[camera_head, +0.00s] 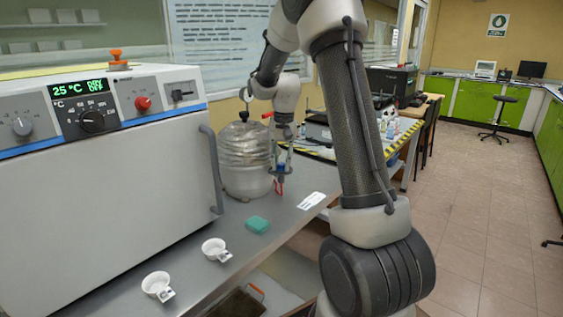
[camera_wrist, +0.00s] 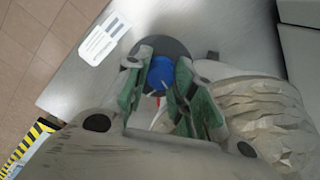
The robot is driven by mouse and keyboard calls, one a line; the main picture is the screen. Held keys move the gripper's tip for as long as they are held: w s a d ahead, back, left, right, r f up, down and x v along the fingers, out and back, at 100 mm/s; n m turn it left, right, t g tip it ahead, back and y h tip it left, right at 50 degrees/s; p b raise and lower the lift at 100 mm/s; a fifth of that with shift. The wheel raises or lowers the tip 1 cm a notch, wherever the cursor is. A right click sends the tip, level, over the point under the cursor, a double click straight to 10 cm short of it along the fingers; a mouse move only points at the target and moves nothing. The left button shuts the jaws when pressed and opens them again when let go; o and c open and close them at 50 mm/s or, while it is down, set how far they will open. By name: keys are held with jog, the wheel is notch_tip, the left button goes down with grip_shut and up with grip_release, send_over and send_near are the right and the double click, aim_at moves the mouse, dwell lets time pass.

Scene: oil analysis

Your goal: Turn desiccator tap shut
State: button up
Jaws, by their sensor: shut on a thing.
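The desiccator (camera_head: 243,160) is a clear, ribbed dome on a pale round base, standing on the grey bench beside the oven. In the wrist view its wrinkled, pale side (camera_wrist: 275,125) fills the lower right. The blue tap (camera_wrist: 161,72) shows between my fingertips in the wrist view, with a red piece just below it and a dark disc behind it. My gripper (camera_wrist: 160,85) has green-padded fingers on both sides of the blue tap and is shut on it. In the head view my gripper (camera_head: 281,170) is at the desiccator's right side, partly hidden.
A large oven (camera_head: 110,200) with a dial panel and door handle stands left of the desiccator. A white label card (camera_head: 311,201) lies near the bench's right edge.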

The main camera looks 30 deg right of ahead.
jog(key=shift+n, duration=0.6)
jog(key=o, duration=0.8)
